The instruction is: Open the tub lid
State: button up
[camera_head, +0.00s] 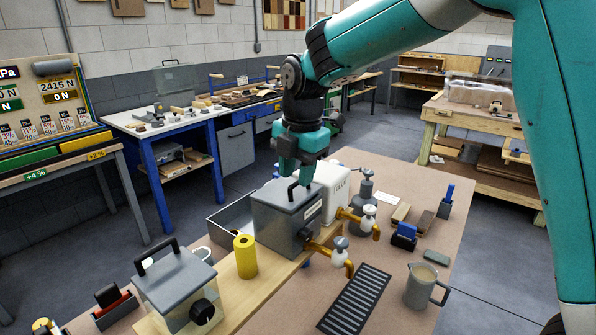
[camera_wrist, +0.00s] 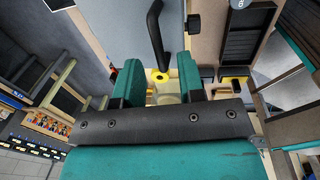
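A grey box-shaped tub (camera_head: 283,228) stands on the wooden board on the table in the head view. Its flat grey lid (camera_head: 272,196) is down and carries a black bar handle (camera_head: 292,188). My gripper (camera_head: 298,172) points down just above this lid, close to the handle. In the wrist view the two teal fingers (camera_wrist: 157,72) are apart, and the handle (camera_wrist: 156,35) reaches down towards the gap between them. I cannot tell whether the fingers touch it. A second tub (camera_head: 178,290) at the front left has a grey lid, a black handle and a dark knob; its lid is also down.
A yellow cylinder (camera_head: 245,256) stands between the two tubs. A white box (camera_head: 333,187) is close behind the grey tub. Brass valves (camera_head: 335,258) stick out at its right.

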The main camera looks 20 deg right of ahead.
jog(key=shift+f, duration=0.6)
